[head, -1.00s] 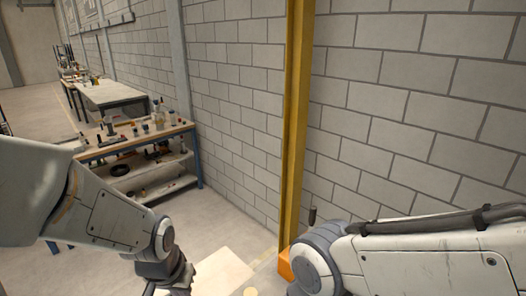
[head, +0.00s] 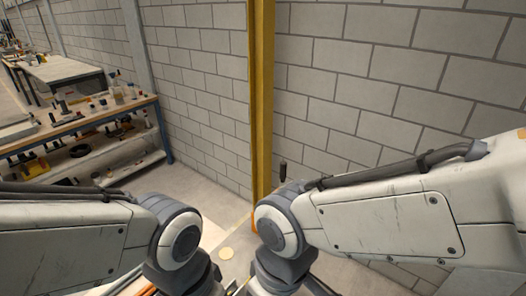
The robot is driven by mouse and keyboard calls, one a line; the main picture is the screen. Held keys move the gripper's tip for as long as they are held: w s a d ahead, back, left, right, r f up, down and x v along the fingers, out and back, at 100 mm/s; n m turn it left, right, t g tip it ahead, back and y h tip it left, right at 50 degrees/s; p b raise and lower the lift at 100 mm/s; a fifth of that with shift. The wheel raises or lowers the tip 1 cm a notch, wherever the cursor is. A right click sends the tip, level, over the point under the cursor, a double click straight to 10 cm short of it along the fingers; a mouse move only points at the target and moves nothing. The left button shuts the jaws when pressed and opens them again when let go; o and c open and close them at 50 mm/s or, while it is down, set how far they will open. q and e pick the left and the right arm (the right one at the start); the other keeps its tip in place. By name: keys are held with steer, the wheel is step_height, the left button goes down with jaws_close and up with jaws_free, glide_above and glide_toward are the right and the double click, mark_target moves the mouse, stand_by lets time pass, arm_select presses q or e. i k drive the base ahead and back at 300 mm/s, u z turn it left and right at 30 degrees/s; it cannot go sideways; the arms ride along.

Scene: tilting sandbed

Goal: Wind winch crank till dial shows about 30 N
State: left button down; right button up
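A small dark upright handle (head: 283,172) shows just above my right arm's joint, in front of the wall. It may be the winch crank's grip, but what it joins is hidden behind my arm.
A yellow post (head: 262,110) stands before the grey block wall (head: 400,90). A workbench with loose tools (head: 90,120) and a lower shelf stands at left, with another table (head: 55,70) behind it. Open floor (head: 195,185) lies between the bench and the post.

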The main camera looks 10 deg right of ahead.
mark_target(284, 164)
steer(key=z, duration=0.05)
steer(key=k, duration=1)
steer(key=z, duration=1.45)
steer(key=i, duration=0.95)
steer(key=u, duration=1.85)
steer(key=i, duration=0.5)
